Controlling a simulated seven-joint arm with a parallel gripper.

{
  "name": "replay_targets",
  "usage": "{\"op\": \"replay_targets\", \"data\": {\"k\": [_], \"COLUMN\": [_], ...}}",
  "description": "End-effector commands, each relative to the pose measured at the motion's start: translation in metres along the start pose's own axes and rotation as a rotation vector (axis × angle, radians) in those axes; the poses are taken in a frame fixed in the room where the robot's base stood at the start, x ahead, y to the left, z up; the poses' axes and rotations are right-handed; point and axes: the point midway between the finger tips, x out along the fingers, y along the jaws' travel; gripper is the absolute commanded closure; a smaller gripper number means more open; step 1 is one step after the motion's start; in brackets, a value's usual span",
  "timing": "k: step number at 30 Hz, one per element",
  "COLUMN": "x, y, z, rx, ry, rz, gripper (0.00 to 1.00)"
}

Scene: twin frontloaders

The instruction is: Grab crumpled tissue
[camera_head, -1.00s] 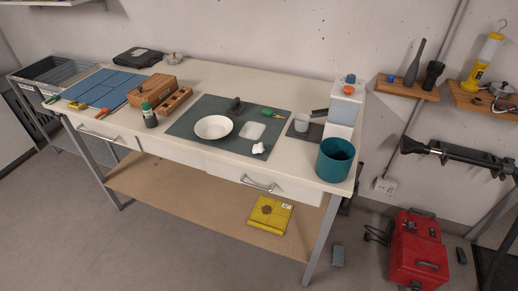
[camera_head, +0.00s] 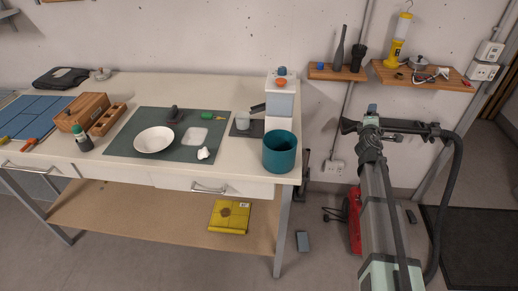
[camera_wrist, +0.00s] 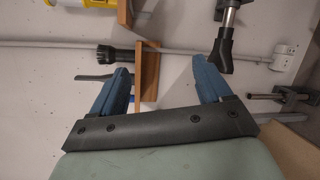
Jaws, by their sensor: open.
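The crumpled tissue (camera_head: 203,154) is a small white lump. It lies on the front right part of the dark green mat (camera_head: 120,147) on the workbench, right of a white bowl and just in front of a pale square dish. My gripper (camera_head: 372,109) is raised at the right of the head view, in front of the wall and well away from the tissue. In the wrist view my gripper (camera_wrist: 161,66) shows two blue fingers spread apart with nothing between them. The tissue is not in the wrist view.
The white bowl (camera_head: 154,140), pale dish (camera_head: 194,137) and green-handled tool (camera_head: 212,117) sit near the tissue. A teal bin (camera_head: 279,155) and white box (camera_head: 281,101) stand at the bench's right end. Wooden wall shelves (camera_head: 337,73) and a black hose (camera_head: 455,175) are near my arm.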

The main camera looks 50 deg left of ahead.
Motion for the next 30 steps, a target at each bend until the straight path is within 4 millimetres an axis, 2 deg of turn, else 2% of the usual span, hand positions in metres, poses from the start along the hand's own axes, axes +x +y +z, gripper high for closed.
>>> {"op": "replay_targets", "data": {"k": [1, 6, 12, 15, 18, 22, 26, 30], "x": [0.004, -0.006, -0.033, -0.051, -0.068, -0.090, -0.118, -0.160], "y": [0.037, 0.146, 0.252, 0.295, 0.325, 0.346, 0.348, 0.338], "z": [-0.018, -0.071, -0.129, -0.155, -0.178, -0.209, -0.249, -0.304], "rx": [-0.044, -0.201, -0.326, -0.349, -0.339, -0.288, -0.224, -0.184], "ry": [0.031, 0.114, 0.162, 0.162, 0.150, 0.137, 0.155, 0.234], "rz": [0.056, 0.228, 0.376, 0.415, 0.413, 0.343, 0.199, -0.006], "gripper": [0.22, 0.22, 0.22, 0.22, 0.22, 0.22, 0.22, 0.22]}}
